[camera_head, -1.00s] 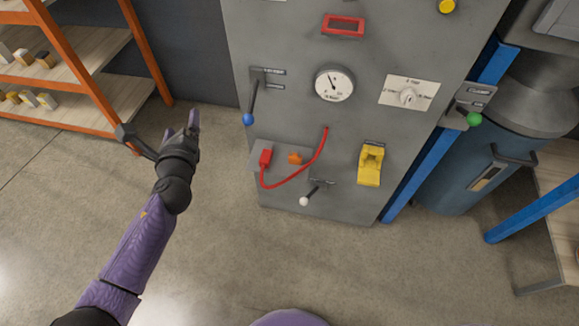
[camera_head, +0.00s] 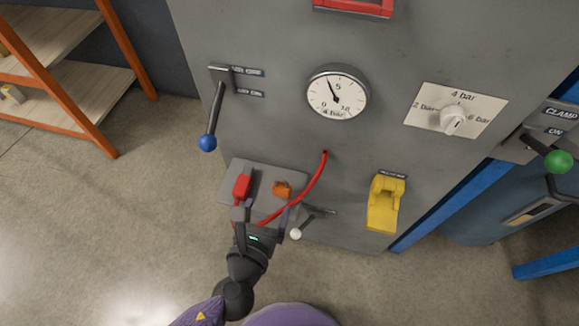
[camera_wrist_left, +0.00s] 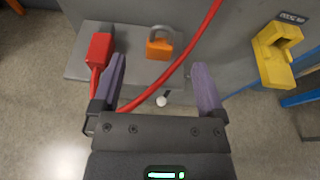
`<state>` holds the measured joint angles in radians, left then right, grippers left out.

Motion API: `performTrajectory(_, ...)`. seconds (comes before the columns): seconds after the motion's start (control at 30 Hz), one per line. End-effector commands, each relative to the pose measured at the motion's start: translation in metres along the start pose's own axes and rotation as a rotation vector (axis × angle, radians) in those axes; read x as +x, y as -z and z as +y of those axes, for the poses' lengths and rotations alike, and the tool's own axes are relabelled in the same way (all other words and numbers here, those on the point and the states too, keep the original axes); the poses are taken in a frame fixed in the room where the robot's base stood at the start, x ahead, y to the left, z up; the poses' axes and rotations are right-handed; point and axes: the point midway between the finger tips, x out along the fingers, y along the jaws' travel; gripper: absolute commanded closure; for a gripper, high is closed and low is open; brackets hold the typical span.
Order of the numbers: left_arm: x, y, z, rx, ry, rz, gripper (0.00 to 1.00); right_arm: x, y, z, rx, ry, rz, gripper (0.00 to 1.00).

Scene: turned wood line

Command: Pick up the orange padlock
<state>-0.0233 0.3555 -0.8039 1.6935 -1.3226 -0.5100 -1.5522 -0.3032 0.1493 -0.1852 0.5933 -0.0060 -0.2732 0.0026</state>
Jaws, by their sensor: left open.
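The orange padlock (camera_head: 282,188) sits on a small grey shelf (camera_head: 262,177) on the front of the grey machine panel. In the left wrist view the padlock (camera_wrist_left: 159,46) shows its orange body and grey shackle, ahead of and between the two fingers. My left gripper (camera_head: 262,213) is open and empty, just short of the shelf, below the padlock in the head view. In the left wrist view the left gripper (camera_wrist_left: 161,88) has its purple fingers spread wide. My right gripper is not in view.
A red plug (camera_head: 242,187) lies on the shelf left of the padlock. A red cable (camera_head: 312,183) curves close to the padlock and fingers. A white-knobbed lever (camera_head: 297,233), a blue-knobbed lever (camera_head: 208,141) and a yellow holder (camera_head: 385,205) surround the shelf.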

Motion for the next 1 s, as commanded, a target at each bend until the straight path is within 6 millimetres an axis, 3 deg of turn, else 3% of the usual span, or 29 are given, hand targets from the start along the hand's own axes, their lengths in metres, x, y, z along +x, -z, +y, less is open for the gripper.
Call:
performTrajectory(0.07, 0.001, 0.010, -0.006, 0.011, 0.013, 0.008, 0.07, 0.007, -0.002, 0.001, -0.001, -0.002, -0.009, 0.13)
performTrajectory(0.53, 0.087, 0.013, -0.005, 0.013, 0.015, 0.008, 0.07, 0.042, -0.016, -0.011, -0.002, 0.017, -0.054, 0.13)
performTrajectory(0.83, 0.096, 0.008, -0.005, 0.013, 0.015, 0.006, 0.07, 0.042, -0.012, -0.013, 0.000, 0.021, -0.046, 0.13)
performTrajectory(1.0, 0.095, 0.009, -0.005, 0.013, 0.015, 0.007, 0.43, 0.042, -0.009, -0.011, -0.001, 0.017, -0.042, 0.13)
